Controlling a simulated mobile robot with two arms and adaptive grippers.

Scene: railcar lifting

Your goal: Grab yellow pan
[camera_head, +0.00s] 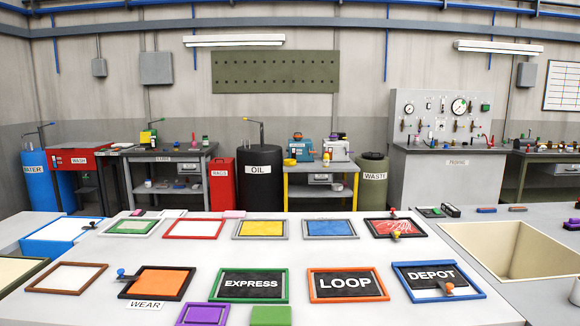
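A small round yellow object (290,162), which looks like a shallow pan, sits on the left front part of the yellow-legged workbench (320,168) against the back wall. It is small in view, so its exact shape is hard to tell. Neither of my grippers shows in the head view.
A large pale table (400,311) with several coloured frames fills the foreground, between me and the workbench. A black OIL drum (260,186) stands left of the workbench and a green WASTE drum (373,192) right of it. A rectangular basin (520,252) lies at right.

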